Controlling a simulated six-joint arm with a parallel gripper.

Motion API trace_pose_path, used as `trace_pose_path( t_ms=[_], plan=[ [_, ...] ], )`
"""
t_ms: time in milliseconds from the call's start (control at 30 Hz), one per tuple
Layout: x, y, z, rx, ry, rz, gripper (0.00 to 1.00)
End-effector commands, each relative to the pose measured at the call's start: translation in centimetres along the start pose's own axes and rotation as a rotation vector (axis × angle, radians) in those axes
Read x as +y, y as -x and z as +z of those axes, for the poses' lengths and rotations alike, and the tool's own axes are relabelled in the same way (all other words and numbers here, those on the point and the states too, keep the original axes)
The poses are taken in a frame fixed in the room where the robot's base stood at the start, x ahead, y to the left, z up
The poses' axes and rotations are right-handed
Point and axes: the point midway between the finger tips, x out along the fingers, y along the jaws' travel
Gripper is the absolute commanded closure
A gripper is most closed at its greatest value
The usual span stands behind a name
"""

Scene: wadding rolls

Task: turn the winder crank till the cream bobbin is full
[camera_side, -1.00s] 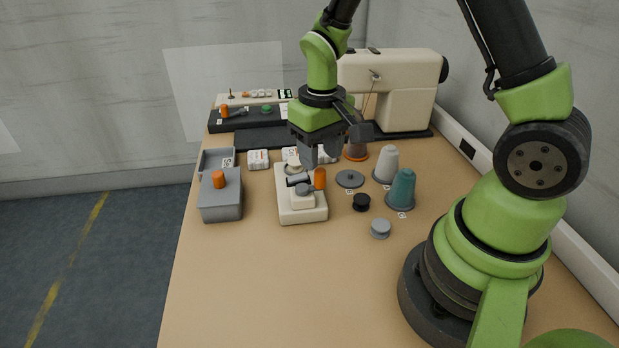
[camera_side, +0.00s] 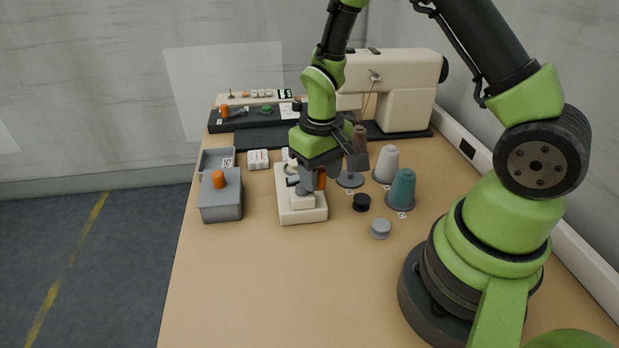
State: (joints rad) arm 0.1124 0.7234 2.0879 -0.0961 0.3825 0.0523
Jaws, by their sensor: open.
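The winder (camera_side: 301,214) is a cream block on the table, left of the middle. Its orange crank knob (camera_side: 321,180) shows at the right side of the winder, partly hidden by my gripper. My gripper (camera_side: 322,186) is low over the winder with its jaws open, close around or beside the knob; I cannot tell whether they touch it. The cream bobbin on the winder is mostly hidden behind my gripper, and how full it is cannot be seen.
A grey box (camera_side: 221,205) with an orange knob stands left. Teal (camera_side: 402,188) and white (camera_side: 386,163) cones stand right. The sewing machine (camera_side: 408,90) stands behind. The front table is clear.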

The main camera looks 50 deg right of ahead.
Motion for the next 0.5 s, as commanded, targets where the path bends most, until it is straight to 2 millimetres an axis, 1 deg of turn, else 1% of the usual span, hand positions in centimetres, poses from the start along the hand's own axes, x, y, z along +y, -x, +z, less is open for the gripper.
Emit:
trace_pose_path(
  t_ms=[33,67,100,167,200,367,500],
  plan=[
    [0.00,0.01,-0.01,0.000,0.000,0.000,0.58],
    [0.00,0.02,-0.01,0.000,0.000,0.000,0.65],
    [0.00,0.02,-0.01,0.000,0.000,0.000,0.74],
    [0.00,0.02,-0.01,0.000,0.000,0.000,0.88],
    [0.00,0.03,-0.01,0.000,0.000,0.000,0.90],
    [-0.11,0.03,0.08,0.000,0.001,0.000,0.90],
    [-0.89,0.06,0.69,0.002,0.004,0.000,0.90]
  ],
)
